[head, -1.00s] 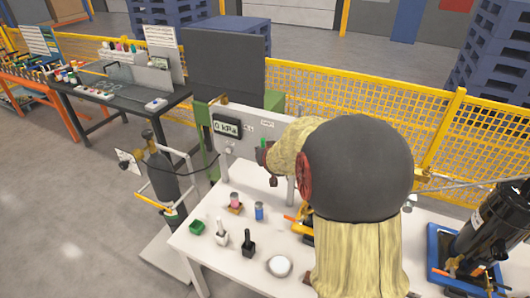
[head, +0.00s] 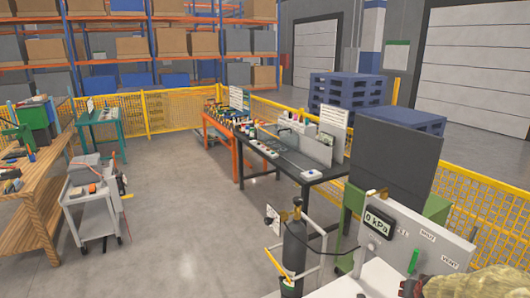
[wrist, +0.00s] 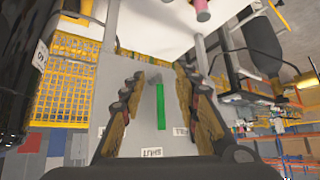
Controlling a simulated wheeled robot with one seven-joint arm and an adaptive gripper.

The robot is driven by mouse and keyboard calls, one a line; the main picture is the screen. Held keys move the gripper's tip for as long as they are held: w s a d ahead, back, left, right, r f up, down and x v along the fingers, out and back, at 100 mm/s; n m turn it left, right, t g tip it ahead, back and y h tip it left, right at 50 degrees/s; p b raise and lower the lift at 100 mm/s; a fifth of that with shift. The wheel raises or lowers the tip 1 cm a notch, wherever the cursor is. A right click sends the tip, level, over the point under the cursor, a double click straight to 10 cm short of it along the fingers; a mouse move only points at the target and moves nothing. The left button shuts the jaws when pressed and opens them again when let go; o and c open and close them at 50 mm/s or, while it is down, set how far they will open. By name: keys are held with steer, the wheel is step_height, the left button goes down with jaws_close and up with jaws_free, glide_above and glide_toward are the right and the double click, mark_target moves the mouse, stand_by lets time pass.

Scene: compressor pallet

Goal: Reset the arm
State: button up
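My gripper (wrist: 160,74) is open and empty in the wrist view, its two fingers spread apart. The grey valve panel (wrist: 112,85) fills the space beyond them, upside down in that picture. A green handle (wrist: 160,107) on the panel shows between the fingers; I cannot tell the distance to it. In the head view, the panel (head: 437,247) stands at the lower right with a "0 kPa" display (head: 379,222) and the same green handle (head: 414,261). Part of my arm shows at the lower right corner there; my gripper is not clearly visible in that view.
A dark gas cylinder (head: 294,246) stands in a white frame left of the panel. A black bench (head: 318,172), an orange bench (head: 221,146) and a grey cart (head: 97,212) stand farther off. Yellow fencing (head: 483,205) runs behind. The grey floor (head: 185,235) at left is open.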

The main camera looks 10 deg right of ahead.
steer(key=s+a+r+n+y+b, duration=0.1)
steer(key=s+a+r+n, duration=0.1)
steer(key=s+a+r, duration=0.2)
steer(key=s+a+r+n+g+y+b, duration=0.1)
steer(key=s+a+r+n+y, duration=0.1)
steer(key=s+a, duration=0.8)
steer(key=s+a+r+n+y+b, duration=0.1)
steer(key=s+a+r, duration=0.4)
steer(key=a, duration=1.2)
steer(key=s+n, duration=0.1)
steer(key=s, duration=0.2)
steer(key=shift+a+r+n+y, duration=0.3)
steer(key=shift+r+n, duration=0.05)
steer(key=shift+n, duration=0.05)
